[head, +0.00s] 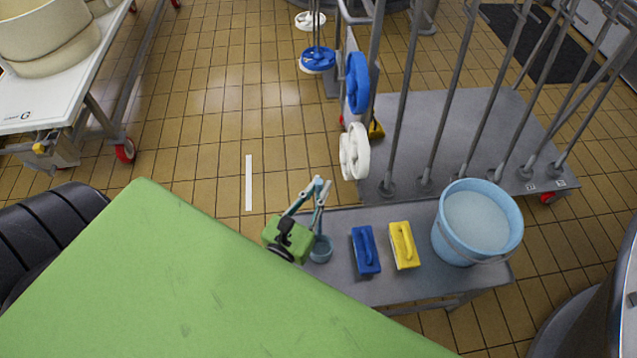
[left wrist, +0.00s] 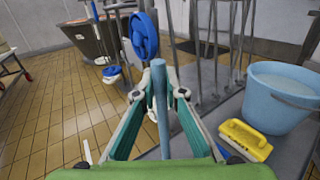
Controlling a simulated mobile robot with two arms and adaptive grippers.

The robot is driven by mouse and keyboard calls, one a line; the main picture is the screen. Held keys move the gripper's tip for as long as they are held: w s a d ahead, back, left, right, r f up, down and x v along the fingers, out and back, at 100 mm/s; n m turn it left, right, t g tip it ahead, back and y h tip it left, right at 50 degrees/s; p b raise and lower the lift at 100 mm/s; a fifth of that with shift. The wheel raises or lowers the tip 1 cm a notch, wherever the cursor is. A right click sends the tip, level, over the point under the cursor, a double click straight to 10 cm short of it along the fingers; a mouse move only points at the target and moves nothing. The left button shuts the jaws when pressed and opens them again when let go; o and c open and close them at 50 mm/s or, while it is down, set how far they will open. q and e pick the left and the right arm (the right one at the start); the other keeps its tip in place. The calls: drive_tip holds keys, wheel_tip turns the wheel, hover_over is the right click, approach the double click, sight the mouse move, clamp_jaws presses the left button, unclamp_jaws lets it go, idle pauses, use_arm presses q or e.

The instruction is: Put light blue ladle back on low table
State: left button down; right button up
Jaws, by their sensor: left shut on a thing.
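The light blue ladle (head: 320,250) is upright, its cup low over the left end of the grey low table (head: 385,287). I cannot tell whether the cup touches the tabletop. My left gripper (head: 319,186) is shut on the upper part of the ladle's handle. In the left wrist view the handle (left wrist: 162,130) stands between the two fingertips (left wrist: 159,94), and the cup is hidden. My right gripper is not in view.
A blue brush (head: 366,250), a yellow brush (head: 404,245) and a light blue bucket (head: 478,222) stand on the low table, right of the ladle. Behind it is a rack (head: 470,125) with tall poles. A white strip (head: 249,183) lies on the tiled floor.

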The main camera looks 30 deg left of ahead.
use_arm(q)
drive_tip(key=shift+f, duration=0.1)
drive_tip(key=c, duration=2.1)
unclamp_jaws()
drive_tip(key=s, duration=1.2)
drive_tip(key=shift+d+b, duration=0.35)
drive_tip(key=shift+b, duration=0.05)
